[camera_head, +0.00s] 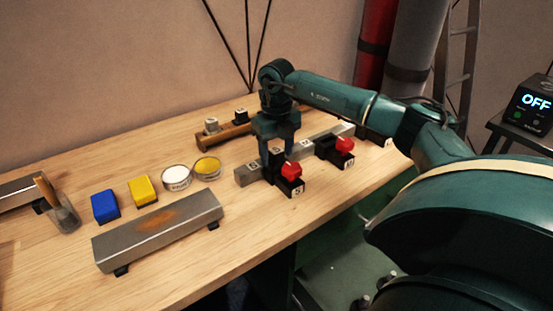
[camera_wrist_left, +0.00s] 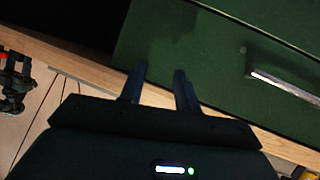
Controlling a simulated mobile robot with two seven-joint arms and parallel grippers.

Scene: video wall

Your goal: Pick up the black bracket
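A black bracket (camera_head: 276,165) with a red block (camera_head: 291,170) and a white number tag sits on a grey metal rail (camera_head: 247,174) in the head view. My right gripper (camera_head: 276,150) is directly above it, pointing down, with its fingertips at the bracket's upright part. The fingers look apart, and I see no clear grip on the bracket. A second black bracket (camera_head: 328,152) with a red block stands farther right on the rail. In the left wrist view my left gripper (camera_wrist_left: 160,88) is open and empty, its fingers in front of a green surface.
A wooden rail (camera_head: 224,134) with small tagged parts lies behind. To the left are round tins (camera_head: 177,178), a yellow block (camera_head: 142,191), a blue block (camera_head: 105,206) and a long metal bar (camera_head: 158,231). The table's front strip is clear.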

